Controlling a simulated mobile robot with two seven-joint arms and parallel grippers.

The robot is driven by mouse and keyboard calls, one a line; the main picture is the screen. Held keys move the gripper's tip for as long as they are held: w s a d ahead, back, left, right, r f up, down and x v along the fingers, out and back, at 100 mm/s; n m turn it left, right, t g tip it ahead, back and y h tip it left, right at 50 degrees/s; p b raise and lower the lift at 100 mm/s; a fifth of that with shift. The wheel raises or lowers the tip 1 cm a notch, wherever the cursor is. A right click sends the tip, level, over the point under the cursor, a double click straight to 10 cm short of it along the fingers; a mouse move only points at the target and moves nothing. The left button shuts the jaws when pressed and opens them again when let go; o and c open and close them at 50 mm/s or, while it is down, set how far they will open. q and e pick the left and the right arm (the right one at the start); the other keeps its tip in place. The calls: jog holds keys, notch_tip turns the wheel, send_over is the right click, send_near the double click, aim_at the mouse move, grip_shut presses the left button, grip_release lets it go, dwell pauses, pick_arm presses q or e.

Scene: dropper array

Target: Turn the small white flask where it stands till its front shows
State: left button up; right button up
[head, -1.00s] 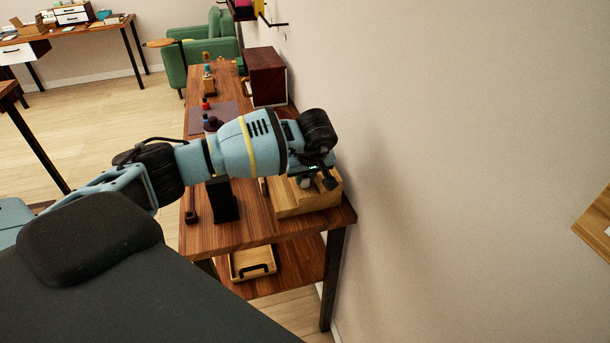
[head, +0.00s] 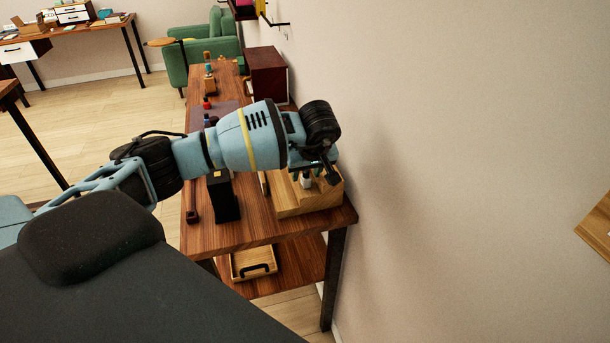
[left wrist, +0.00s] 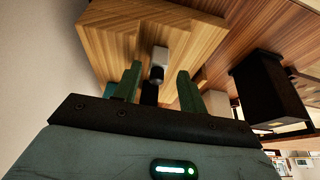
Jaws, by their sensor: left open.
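The small white flask (head: 306,181) stands on the stepped wooden rack (head: 310,203) at the near end of the long table. In the left wrist view the flask (left wrist: 160,56) shows a plain white body and a dark cap towards the camera. My left gripper (head: 318,172) is just above the rack, partly hidden by its own wrist in the head view. In the left wrist view its two green fingers (left wrist: 157,86) are apart, with the flask beyond and between their tips, not visibly gripped. I cannot make out a front marking on the flask. My right gripper is not in view.
A black box-like holder (head: 222,196) stands left of the rack, also seen in the left wrist view (left wrist: 268,90). A dark red cabinet (head: 267,76) and small bottles stand farther along the table (head: 235,234). The wall (head: 430,150) is close on the right.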

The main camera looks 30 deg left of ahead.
pick_arm(q)
jog(key=v, duration=0.5)
jog(key=shift+d+r, duration=0.1)
jog(key=shift+r, duration=0.15)
dwell(0.3)
